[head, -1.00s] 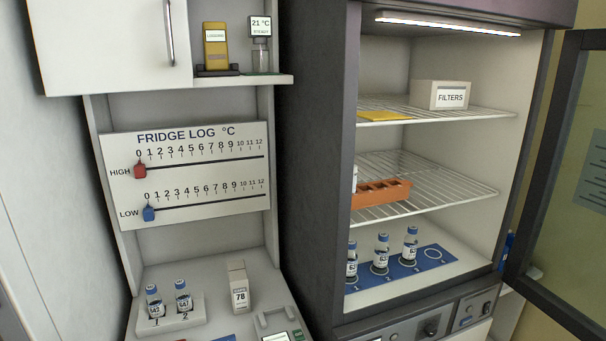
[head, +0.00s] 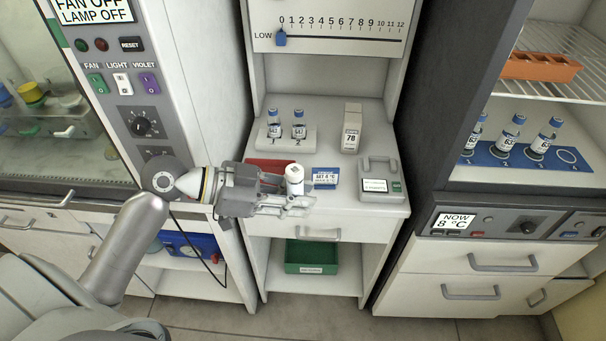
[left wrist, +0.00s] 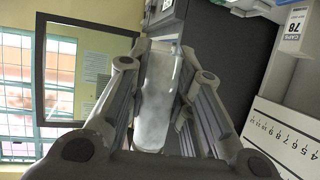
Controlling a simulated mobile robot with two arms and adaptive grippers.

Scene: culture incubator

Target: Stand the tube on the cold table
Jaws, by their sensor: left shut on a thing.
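The tube (head: 294,182) has a white cap and is upright in the head view, above the front part of the narrow middle bench. My left gripper (head: 288,201) is shut on it. In the left wrist view the pale translucent tube (left wrist: 157,100) lies between the two fingers. A small blue-and-white card (head: 325,178) reading something like "SET 4 °C" stands just right of the tube. A grey unit with a handle and small display (head: 380,184) sits farther right. I cannot tell for sure which surface is the cold table. My right gripper is not in view.
A white rack (head: 286,139) with two vials and a "78" box (head: 351,128) stand at the bench's back. A red flat thing (head: 268,166) lies partly behind my gripper. A green bin (head: 311,257) sits below. The incubator (head: 446,150) stands at right, with vials on a blue mat.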

